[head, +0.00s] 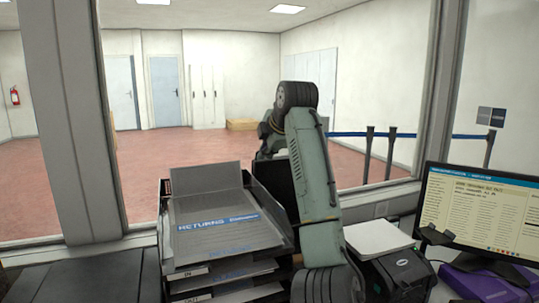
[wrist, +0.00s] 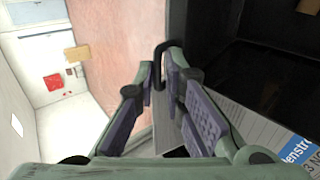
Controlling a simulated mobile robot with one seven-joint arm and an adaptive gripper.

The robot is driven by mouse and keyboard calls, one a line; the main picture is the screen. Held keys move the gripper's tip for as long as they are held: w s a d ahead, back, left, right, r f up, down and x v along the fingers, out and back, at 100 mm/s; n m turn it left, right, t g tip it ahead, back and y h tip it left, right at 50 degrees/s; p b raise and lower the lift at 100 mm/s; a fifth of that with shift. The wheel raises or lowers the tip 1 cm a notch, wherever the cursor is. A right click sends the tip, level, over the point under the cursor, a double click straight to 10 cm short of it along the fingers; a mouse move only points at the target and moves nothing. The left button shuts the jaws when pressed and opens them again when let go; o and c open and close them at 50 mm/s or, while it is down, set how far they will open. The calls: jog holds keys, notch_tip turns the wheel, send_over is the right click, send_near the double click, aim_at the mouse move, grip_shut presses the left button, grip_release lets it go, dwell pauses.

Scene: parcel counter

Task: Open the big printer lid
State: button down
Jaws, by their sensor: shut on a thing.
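In the wrist view, the fingers of my gripper (wrist: 166,82) close in on a thin black looped handle (wrist: 159,50) near their tips. Beside it on the right is a dark panel or opening (wrist: 250,45). Whether this handle belongs to the big printer lid cannot be told for certain. In the head view, my arm hides the gripper and handle; a dark upright panel (head: 272,184) shows just left of the arm. A broad dark grey surface (head: 75,275) lies at bottom left, possibly a machine top.
A stack of trays (head: 217,262) with a RETURNS sheet (head: 215,225) stands left of my arm. A small black printer (head: 398,272) with white paper on top (head: 378,238) stands right. A monitor (head: 480,213) is far right. Window posts (head: 62,120) rise behind.

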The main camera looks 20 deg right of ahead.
jog(key=shift+w+r+g, duration=0.1)
jog(key=shift+w+g, duration=0.2)
jog(key=shift+w, duration=0.55)
jog(key=c, duration=1.8)
grip_release()
jog(key=v, duration=1.2)
